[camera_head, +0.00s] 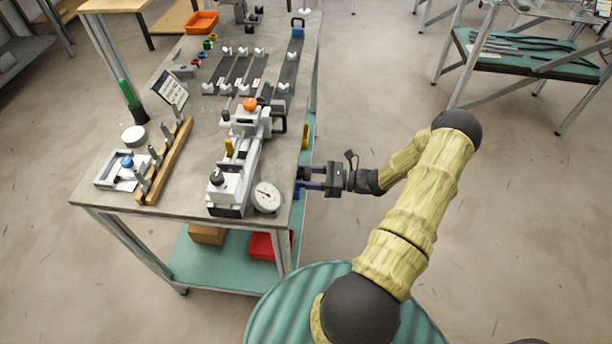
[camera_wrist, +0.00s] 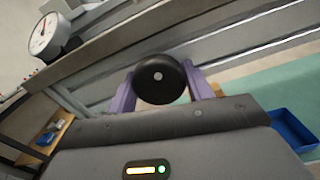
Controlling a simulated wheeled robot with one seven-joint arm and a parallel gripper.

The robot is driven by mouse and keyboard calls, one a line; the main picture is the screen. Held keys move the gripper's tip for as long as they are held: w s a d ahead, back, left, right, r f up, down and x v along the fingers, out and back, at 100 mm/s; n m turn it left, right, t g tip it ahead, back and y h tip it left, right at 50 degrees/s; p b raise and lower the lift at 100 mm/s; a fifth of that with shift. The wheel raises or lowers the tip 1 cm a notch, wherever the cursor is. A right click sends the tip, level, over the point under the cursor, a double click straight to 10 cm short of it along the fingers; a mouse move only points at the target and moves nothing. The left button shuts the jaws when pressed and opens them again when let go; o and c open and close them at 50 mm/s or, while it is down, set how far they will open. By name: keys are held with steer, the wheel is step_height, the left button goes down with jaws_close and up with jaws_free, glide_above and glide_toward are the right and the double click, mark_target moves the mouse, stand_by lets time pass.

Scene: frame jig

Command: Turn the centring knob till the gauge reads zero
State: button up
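A black round knob (camera_wrist: 160,76) with a pale centre dot sticks out from the side of the bench fixture (camera_head: 240,150). My gripper (camera_head: 305,180) is at the bench's right edge, its purple fingers pointing left. In the wrist view its fingers flank the knob on both sides, with no clear gap; they look shut on it. In the head view the knob is mostly hidden by the fingers. The white dial gauge (camera_head: 266,196) sits at the fixture's near end and also shows in the wrist view (camera_wrist: 43,34). Its needle seems to point up and left; the reading is too small to tell.
The metal bench top (camera_head: 185,217) also carries a wooden rack (camera_head: 168,165), a small tilted panel (camera_head: 171,90) and an orange tray (camera_head: 202,22). A teal lower shelf (camera_head: 220,271) holds a red bin (camera_head: 262,246).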

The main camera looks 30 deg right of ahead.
steer(key=o, duration=0.4)
steer(key=shift+d, duration=0.1)
steer(key=b+v, duration=0.2)
steer(key=v, duration=1.5)
steer(key=shift+b, duration=0.4)
steer(key=shift+s+d, duration=0.15)
steer(key=shift+s, duration=0.1)
steer(key=shift+w, duration=0.1)
